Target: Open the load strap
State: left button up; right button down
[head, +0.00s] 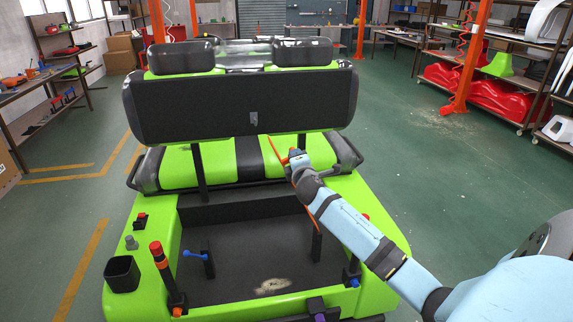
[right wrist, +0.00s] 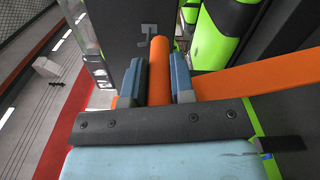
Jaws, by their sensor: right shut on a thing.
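The orange load strap (right wrist: 262,86) shows in the right wrist view. One part of it stands upright between the two blue-grey fingers of my right gripper (right wrist: 158,84), and a broad band runs off to the right. In the head view the strap (head: 273,147) shows as thin orange strips beside my right gripper (head: 291,158), which is at the cart's rear, below the black backrest. The gripper is shut on the strap. A small grey metal catch (head: 253,118) sits on the backrest's middle; it also shows just above the strap end in the right wrist view (right wrist: 149,28). My left gripper is out of view.
The green cart (head: 370,205) has a black rear bed (head: 240,255) with a red-topped lever (head: 157,255), a blue-handled lever (head: 195,255) and a black cup (head: 122,273). Shelves stand farther off at left and right.

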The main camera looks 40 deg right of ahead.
jog(key=shift+s+d+r, duration=0.15)
jog(key=shift+s+d, duration=0.1)
jog(key=shift+d, duration=0.1)
jog(key=c, duration=1)
grip_release()
jog(key=shift+o, duration=0.2)
jog(key=b+v, duration=0.2)
jog(key=v, duration=1.1)
jog(key=shift+s+a, duration=0.25)
jog(key=shift+s, duration=0.05)
